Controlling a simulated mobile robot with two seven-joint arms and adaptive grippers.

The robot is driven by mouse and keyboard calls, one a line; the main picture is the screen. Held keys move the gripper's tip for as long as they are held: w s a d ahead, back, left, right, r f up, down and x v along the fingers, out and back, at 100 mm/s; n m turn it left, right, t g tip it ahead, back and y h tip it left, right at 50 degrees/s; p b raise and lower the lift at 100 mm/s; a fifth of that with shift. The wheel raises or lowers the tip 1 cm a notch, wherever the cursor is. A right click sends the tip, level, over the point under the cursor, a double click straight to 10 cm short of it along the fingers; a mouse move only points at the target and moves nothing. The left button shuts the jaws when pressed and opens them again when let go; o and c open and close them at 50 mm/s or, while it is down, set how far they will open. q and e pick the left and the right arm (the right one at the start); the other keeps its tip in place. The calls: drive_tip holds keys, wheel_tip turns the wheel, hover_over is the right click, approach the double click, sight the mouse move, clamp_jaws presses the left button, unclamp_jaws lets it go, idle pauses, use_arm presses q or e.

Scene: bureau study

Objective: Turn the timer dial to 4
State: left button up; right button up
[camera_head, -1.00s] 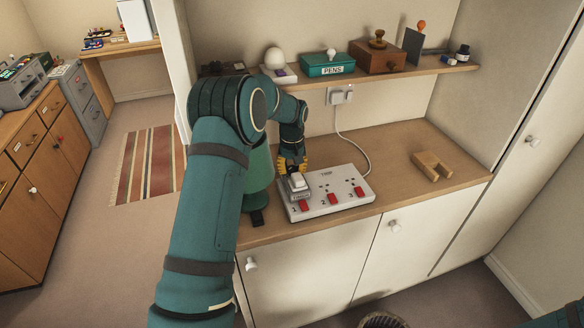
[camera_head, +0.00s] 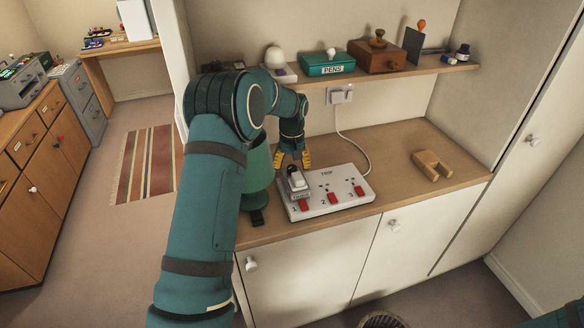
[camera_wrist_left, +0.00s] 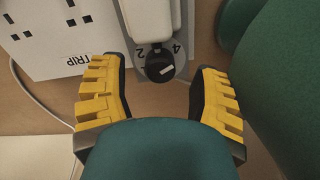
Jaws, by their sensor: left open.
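The grey-white timer (camera_head: 297,182) sits on the left socket of the white power strip (camera_head: 330,196). The left wrist view shows its round black dial (camera_wrist_left: 160,66) with a white pointer mark on the right, below the printed 4. A 2 is printed to the upper left of the dial. My left gripper (camera_head: 293,162) is open and empty behind the timer. In the left wrist view its yellow fingers (camera_wrist_left: 158,88) are spread on either side of the dial, apart from it. The dial is hidden in the head view. My right gripper is out of view.
A green lamp-like object (camera_head: 257,175) stands close left of the timer. A wooden block (camera_head: 432,165) lies at the right of the counter. A shelf (camera_head: 440,69) with boxes hangs above. A white cable (camera_head: 358,142) runs to the wall plug. The counter's middle right is clear.

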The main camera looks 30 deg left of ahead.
sight(293, 167)
use_arm(q)
wheel_tip(293, 167, up, 10)
drive_tip(key=shift+r, duration=0.25)
idle(0.3)
wheel_tip(293, 167, down, 12)
drive_tip(key=n+p, duration=0.1)
drive_tip(key=n, duration=0.6)
drive_tip(key=shift+d+f, duration=0.1)
drive_tip(key=shift+d, duration=0.05)
drive_tip(key=shift+c, duration=0.4)
clamp_jaws()
